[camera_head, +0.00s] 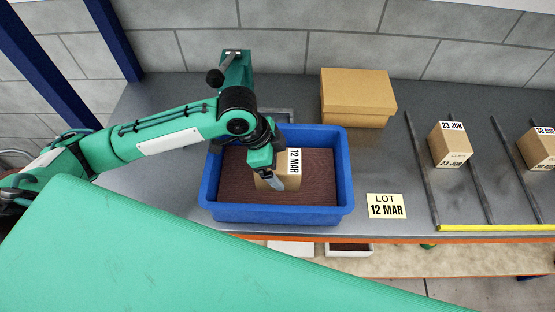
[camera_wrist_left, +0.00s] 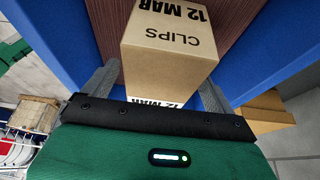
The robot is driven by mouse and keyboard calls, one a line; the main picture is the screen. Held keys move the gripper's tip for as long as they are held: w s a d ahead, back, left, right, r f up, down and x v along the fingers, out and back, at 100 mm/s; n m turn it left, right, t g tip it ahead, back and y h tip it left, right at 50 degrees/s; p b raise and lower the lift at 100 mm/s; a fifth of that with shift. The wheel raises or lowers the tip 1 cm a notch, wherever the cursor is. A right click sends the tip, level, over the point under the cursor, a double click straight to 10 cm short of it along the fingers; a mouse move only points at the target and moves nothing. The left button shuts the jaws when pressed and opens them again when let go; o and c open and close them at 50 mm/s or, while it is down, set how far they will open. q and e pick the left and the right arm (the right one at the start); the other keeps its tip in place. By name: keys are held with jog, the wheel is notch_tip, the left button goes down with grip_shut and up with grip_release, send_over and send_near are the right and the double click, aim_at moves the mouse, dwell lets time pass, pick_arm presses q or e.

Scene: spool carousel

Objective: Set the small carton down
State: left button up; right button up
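The small carton (camera_head: 264,184) is a tan box marked 12 MAR. It is inside the blue tote (camera_head: 270,214), over its brown floor. I cannot tell whether its underside touches that floor. My left gripper (camera_head: 280,180) reaches down into the tote, with a finger on either side of the carton. In the left wrist view the carton (camera_wrist_left: 172,60) reads CLIPS 12 MAR and sits between the two fingers, which look shut on it. The finger ends are partly hidden. My right gripper is not in view.
A larger closed cardboard box (camera_head: 356,98) stands behind the tote. A LOT 12 MAR card (camera_head: 386,206) lies to its right. Further right, cartons (camera_head: 450,144) marked 23 JUN and 30 AUG stand between metal rails (camera_head: 422,170). A yellow strip (camera_head: 500,227) runs along the front.

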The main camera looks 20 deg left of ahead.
pick_arm(q)
jog(key=shift+r, duration=0.3)
jog(key=b+v, duration=0.1)
jog(key=v, duration=0.9)
jog(key=shift+a+r, duration=0.2)
jog(key=shift+s+a+r, duration=0.1)
jog(key=shift+a+r, duration=0.1)
jog(key=shift+r, duration=0.35)
